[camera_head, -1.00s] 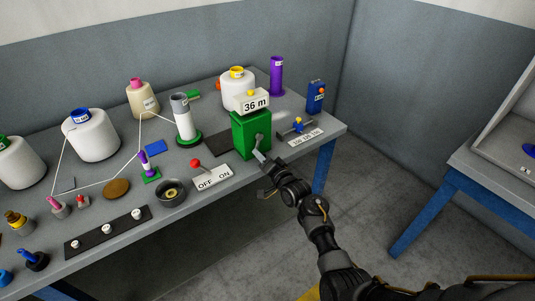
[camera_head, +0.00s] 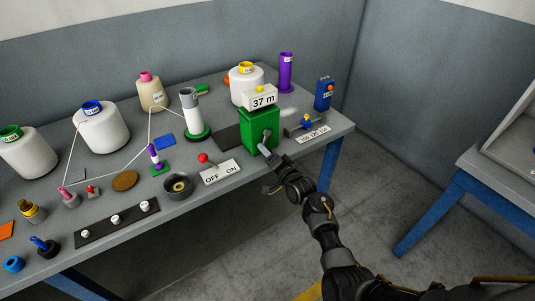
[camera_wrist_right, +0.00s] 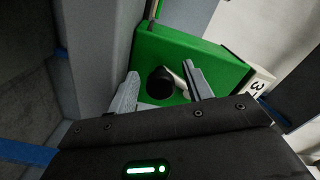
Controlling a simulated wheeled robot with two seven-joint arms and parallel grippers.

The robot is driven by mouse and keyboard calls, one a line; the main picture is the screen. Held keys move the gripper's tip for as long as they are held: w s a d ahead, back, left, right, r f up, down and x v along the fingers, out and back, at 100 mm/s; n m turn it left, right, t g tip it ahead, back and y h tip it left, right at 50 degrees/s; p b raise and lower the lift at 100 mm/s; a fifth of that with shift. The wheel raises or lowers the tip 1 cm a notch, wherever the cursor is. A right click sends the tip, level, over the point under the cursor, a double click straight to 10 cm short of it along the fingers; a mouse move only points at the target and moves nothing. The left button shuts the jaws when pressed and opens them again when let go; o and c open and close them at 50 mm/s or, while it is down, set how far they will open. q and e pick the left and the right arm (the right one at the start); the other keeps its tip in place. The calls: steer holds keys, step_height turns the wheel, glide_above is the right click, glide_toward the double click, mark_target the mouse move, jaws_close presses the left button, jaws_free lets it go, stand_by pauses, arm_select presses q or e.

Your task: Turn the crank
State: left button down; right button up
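The green crank box (camera_head: 257,133) stands near the table's right end, its display (camera_head: 263,99) reading 37 m. Its pale crank (camera_head: 267,139) is on the side facing my right arm. My right gripper (camera_head: 268,163) is beside that side, partly blending with the crank. In the right wrist view its two fingers (camera_wrist_right: 160,88) are apart, with the crank's black knob (camera_wrist_right: 160,83) between them and gaps visible on both sides. The pale crank arm (camera_wrist_right: 177,75) runs behind the knob toward the right finger. Contact cannot be told. My left gripper is out of view.
An OFF/ON switch with a red-tipped lever (camera_head: 203,158) stands left of the box. Yarn runs from a beige cone (camera_head: 152,95) past several bobbins. Free floor lies right of the table (camera_head: 345,126).

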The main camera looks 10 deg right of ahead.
steer(key=v, duration=1)
steer(key=shift+s+d, duration=0.15)
steer(key=shift+s, duration=0.2)
stand_by(2.1)
step_height(320, 180, down, 17)
steer(key=s+n+g+h, duration=0.3)
steer(key=n, duration=0.1)
steer(key=s+d+f+n+g+h, duration=0.1)
steer(key=s+f+g, duration=0.1)
steer(key=s+f, duration=0.5)
steer(key=s+d+f+n+g, duration=0.1)
steer(key=s+f+n+g, duration=0.15)
steer(key=s+f, duration=0.45)
steer(key=s+d+f+n+g+h, duration=0.1)
steer(key=s+d+f+g, duration=0.1)
steer(key=s+f, duration=0.5)
steer(key=s+d+f+g+h, duration=0.1)
steer(key=s+d+f+g, duration=0.1)
steer(key=s+f, duration=0.55)
steer(key=s+d+f+g, duration=0.2)
steer(key=s, duration=0.9)
steer(key=s+d+f+n+g, duration=0.1)
steer(key=s+d+f+g, duration=0.1)
steer(key=s, duration=0.9)
steer(key=shift+s+d+f+h, duration=0.25)
steer(key=shift+s+d+h, duration=0.05)
steer(key=shift+s+h, duration=0.1)
